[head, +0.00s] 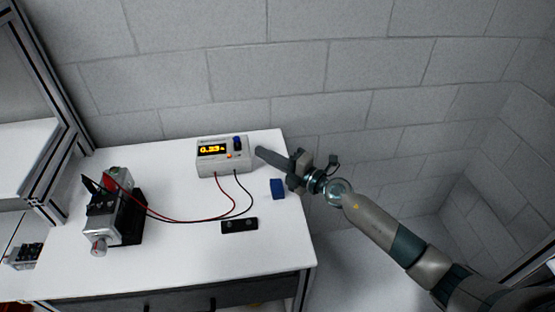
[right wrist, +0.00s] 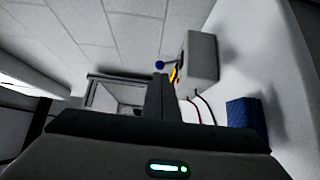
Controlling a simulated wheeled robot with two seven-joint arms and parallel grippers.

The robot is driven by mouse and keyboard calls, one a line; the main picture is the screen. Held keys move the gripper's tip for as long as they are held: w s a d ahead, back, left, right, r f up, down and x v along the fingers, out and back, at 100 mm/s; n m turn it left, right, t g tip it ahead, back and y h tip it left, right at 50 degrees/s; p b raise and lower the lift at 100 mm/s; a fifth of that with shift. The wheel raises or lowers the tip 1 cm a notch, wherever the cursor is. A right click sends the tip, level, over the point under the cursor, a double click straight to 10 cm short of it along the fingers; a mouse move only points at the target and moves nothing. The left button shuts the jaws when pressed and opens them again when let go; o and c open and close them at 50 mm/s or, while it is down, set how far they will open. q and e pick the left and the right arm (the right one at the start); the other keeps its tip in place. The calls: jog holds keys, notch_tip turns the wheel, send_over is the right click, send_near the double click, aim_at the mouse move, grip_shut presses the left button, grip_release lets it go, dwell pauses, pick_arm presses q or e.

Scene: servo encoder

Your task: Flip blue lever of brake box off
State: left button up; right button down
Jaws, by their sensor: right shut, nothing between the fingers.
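The brake box (head: 208,171) is a pale box with a lit yellow display, standing at the back right of the white table. Its blue lever (head: 237,142) is at the upper right of the front face, above an orange knob. In the right wrist view the box (right wrist: 204,60) is seen from the side, and the lever's round blue end (right wrist: 159,64) sticks out from it. My right gripper (head: 259,152) is shut and empty, its fingertips just right of the box. The fingers (right wrist: 159,98) point toward the box's front side. My left gripper is not in view.
A red and a black cable run from the box to a motor unit (head: 126,222) at the left. A small blue block (head: 278,188) and a black plate (head: 239,225) lie on the table (head: 190,262). A block wall stands behind.

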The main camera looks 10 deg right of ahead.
aim_at(237, 141)
jog(key=x, duration=0.6)
jog(key=shift+w+a, duration=0.1)
jog(key=shift+w, duration=0.15)
